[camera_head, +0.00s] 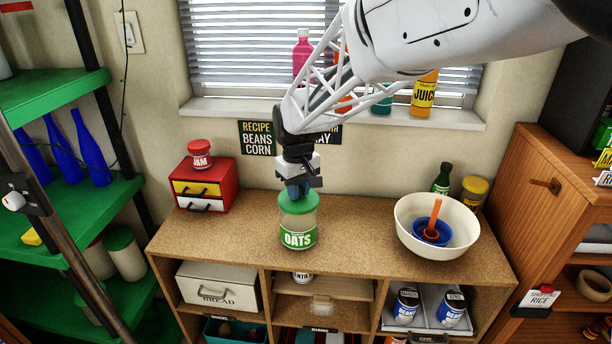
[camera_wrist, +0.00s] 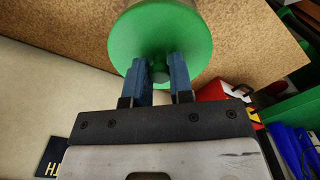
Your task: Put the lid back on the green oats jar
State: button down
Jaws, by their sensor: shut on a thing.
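The oats jar (camera_head: 298,237) stands upright on the cork-coloured counter, with a green label reading OATS. Its green lid (camera_head: 299,203) sits on or right at the jar's mouth; I cannot tell whether it is fully seated. My gripper (camera_head: 298,190) comes down from above and is shut on the lid's knob. In the wrist view the two blue fingers (camera_wrist: 160,78) close on the small knob at the middle of the green lid (camera_wrist: 136,42). The jar's rim is hidden under the lid.
A red drawer box (camera_head: 205,187) with a jam jar (camera_head: 200,153) stands left on the counter (camera_head: 350,220). A white bowl (camera_head: 407,215) holding a blue bowl and orange scoop stands right. Bottles line the windowsill (camera_head: 450,117) behind. The counter beside the jar is clear.

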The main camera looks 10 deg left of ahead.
jog(key=shift+c, duration=2.2)
grip_release()
jog(key=shift+r, duration=0.15)
jog(key=shift+r, duration=3.35)
jog(key=shift+c, duration=0.3)
grip_shut()
jog(key=shift+f, duration=2.95)
